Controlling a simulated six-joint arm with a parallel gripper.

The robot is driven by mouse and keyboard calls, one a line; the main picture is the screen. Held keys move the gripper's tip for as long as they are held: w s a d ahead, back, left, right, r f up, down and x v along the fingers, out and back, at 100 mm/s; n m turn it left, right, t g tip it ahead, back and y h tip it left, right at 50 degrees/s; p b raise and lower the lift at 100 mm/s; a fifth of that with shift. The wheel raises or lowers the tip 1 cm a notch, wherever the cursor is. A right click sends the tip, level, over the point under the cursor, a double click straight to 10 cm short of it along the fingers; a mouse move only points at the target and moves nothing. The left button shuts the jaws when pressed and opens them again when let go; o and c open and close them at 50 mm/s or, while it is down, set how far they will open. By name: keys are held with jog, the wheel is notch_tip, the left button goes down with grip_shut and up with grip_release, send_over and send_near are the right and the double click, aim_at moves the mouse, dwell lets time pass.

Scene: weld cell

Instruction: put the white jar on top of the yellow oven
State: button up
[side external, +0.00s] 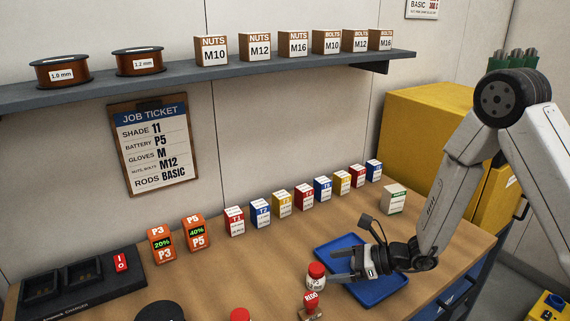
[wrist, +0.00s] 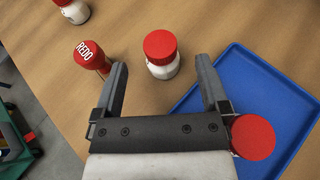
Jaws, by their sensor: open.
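The white jar (side external: 316,281) has a red lid and stands upright on the wooden bench, left of the blue tray. In the wrist view the jar (wrist: 163,66) is centred between and slightly beyond my fingertips. My gripper (side external: 343,265) is open and empty, low over the bench and tray; I cannot tell whether a finger touches the jar. A large yellow box with a handle, apparently the yellow oven (side external: 425,110), stands at the back right, partly hidden by my arm.
A REDO stamp (wrist: 90,55) stands just left of my left finger. The blue tray (wrist: 262,75) is to the right, with another red lid (wrist: 252,137) beside my gripper. Another red-lidded jar (wrist: 72,10) is farther left. A white box (side external: 394,199) and several coloured boxes line the back.

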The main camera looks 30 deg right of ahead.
aim_at(321, 268)
jog(key=shift+x, duration=3.6)
jog(key=shift+s+f, duration=0.1)
jog(key=shift+f, duration=0.1)
grip_shut()
jog(key=shift+r, duration=0.15)
jog(key=shift+r, duration=4.9)
